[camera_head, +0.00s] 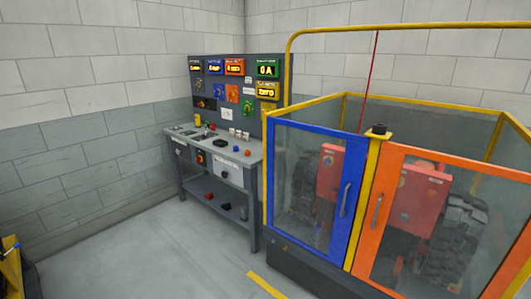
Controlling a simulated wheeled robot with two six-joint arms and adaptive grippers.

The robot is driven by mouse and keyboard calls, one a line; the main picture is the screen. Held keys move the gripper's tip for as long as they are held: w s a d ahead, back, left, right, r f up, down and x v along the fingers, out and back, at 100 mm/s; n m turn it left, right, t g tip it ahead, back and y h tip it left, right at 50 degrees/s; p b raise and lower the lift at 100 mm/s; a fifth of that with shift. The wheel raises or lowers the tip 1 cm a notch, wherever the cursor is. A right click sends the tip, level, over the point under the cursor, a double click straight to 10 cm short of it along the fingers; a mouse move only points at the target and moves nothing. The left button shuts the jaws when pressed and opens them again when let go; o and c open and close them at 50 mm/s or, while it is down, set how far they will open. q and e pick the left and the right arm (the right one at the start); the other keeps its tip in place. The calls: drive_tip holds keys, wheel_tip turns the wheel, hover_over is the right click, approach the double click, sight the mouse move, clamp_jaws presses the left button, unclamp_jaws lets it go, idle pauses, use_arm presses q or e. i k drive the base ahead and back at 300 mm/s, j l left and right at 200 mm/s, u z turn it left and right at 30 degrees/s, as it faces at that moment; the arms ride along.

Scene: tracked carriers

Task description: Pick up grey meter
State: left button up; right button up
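A grey workbench (245,153) stands against the back wall, left of the middle of the camera_head view. Several small items lie on its top, among them a dark item (219,143) and a yellow upright item (197,120). Small dark or grey items lie near the left end of the top. They are too small to tell which, if any, is the grey meter. Neither of my grippers is in view.
A panel with lit displays (268,69) rises behind the bench. Red and dark items lie on its lower shelf. A glass enclosure with a blue door (344,195) and an orange door (376,208) fills the right. The floor (150,250) before the bench is clear.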

sight(243, 209)
drive_tip(key=i+u, duration=0.7)
drive_tip(key=i+l+u, duration=0.2)
drive_tip(key=i+u, duration=0.2)
drive_tip(key=i+j, duration=0.15)
drive_tip(key=i, duration=0.45)
drive_tip(key=i+j, duration=0.1)
drive_tip(key=i, duration=0.5)
drive_tip(key=i+z, duration=0.4)
drive_tip(key=i+j+z, duration=0.25)
drive_tip(key=i+z, duration=0.15)
drive_tip(key=i+j+z, duration=0.25)
drive_tip(key=z, duration=0.2)
drive_tip(key=i+j, duration=0.05)
drive_tip(key=i, duration=0.05)
